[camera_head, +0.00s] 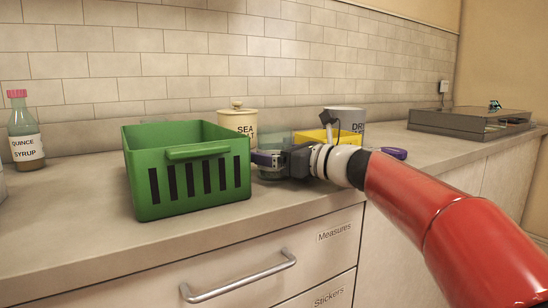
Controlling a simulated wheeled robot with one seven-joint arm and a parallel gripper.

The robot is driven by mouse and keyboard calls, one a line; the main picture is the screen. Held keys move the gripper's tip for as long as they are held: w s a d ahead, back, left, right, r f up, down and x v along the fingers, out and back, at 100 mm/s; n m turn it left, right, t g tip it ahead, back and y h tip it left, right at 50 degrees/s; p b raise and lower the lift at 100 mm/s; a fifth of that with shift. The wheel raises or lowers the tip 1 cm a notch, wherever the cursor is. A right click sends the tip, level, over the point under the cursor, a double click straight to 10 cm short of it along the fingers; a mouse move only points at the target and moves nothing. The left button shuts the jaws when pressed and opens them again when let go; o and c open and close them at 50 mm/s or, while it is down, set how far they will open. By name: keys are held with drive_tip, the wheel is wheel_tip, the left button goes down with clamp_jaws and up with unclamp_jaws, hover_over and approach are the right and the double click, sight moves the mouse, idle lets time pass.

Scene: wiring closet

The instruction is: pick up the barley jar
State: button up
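No label reading barley is visible. A greenish glass jar (272,173) stands on the counter just right of the green crate and is mostly hidden by my gripper; its label cannot be read. My gripper (266,160) is level with this jar, with its fingers pointing left at it. I cannot tell whether the fingers are around the jar or in front of it, nor whether they touch it.
A green slotted crate (165,205) is close left of my gripper. Behind stand a cream sea salt canister (237,119), a yellow bin (312,136) and a grey canister (345,115). A quince syrup bottle (25,135) is far left, a grey case (450,121) far right.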

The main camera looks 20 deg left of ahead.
drive_tip(key=shift+w+a, duration=0.25)
drive_tip(key=shift+a, duration=0.45)
drive_tip(key=c, duration=1.3)
drive_tip(key=shift+o, duration=0.2)
drive_tip(key=shift+r, duration=0.1)
